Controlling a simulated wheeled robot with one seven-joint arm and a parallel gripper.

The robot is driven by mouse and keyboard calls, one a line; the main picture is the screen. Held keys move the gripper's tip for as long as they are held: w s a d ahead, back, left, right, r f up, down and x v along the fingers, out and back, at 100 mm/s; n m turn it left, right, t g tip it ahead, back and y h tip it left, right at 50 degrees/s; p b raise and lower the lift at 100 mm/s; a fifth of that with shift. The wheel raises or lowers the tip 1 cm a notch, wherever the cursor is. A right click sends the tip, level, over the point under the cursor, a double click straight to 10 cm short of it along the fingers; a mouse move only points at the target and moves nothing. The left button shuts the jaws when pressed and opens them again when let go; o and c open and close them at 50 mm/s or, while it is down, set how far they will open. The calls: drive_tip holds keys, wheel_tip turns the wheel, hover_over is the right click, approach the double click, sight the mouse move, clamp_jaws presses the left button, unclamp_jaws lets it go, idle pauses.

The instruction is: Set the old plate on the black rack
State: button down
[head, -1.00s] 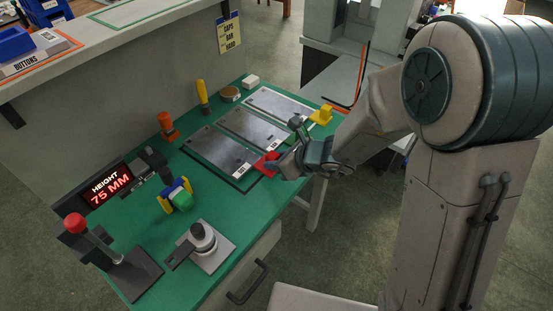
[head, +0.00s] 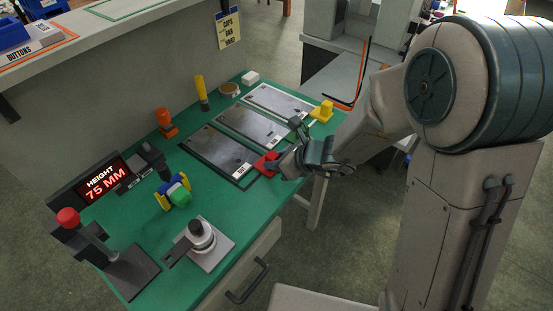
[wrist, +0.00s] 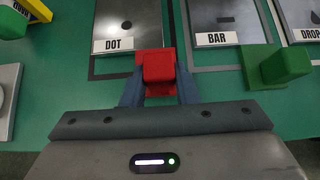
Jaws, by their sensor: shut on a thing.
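Three flat grey metal plates lie side by side on the green bench top. The wrist view labels them DOT (wrist: 127,22), BAR (wrist: 222,18) and DROP (wrist: 300,15). I cannot tell which is the old plate. My gripper (wrist: 158,88) is shut on a red block-shaped handle (wrist: 154,66), beside the DOT plate's labelled end. The red handle also shows in the head view (head: 264,163); whether it joins the DOT plate is unclear. A green handle (wrist: 277,66) stands right of it, and a yellow one (head: 322,111) by the farthest plate. I cannot identify the black rack with certainty.
An orange stamp (head: 165,121) and yellow-handled tool (head: 200,90) stand behind the plates.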

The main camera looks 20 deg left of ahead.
drive_tip(key=shift+f+b, duration=0.25)
drive_tip(key=shift+b, duration=0.1)
drive_tip(key=c, duration=1.1)
unclamp_jaws()
drive_tip(key=shift+o, duration=0.2)
drive_tip(key=shift+d+r, duration=0.1)
drive_tip(key=s+d+r+n+h+p, duration=0.4)
drive_tip(key=s+d+r+n, duration=0.3)
drive_tip(key=d+r+n, duration=0.3)
drive_tip(key=s+d+r+n+g+h+p, duration=0.1)
drive_tip(key=s+d+r+n+h+p, duration=0.4)
drive_tip(key=d+r+n, duration=0.6)
drive_tip(key=s+d+n+p, duration=0.1)
drive_tip(key=s+d, duration=0.1)
drive_tip(key=d, duration=0.5)
drive_tip(key=shift+s+d+r, duration=0.15)
drive_tip(key=shift+d+r, duration=0.05)
drive_tip(key=shift+d, duration=0.05)
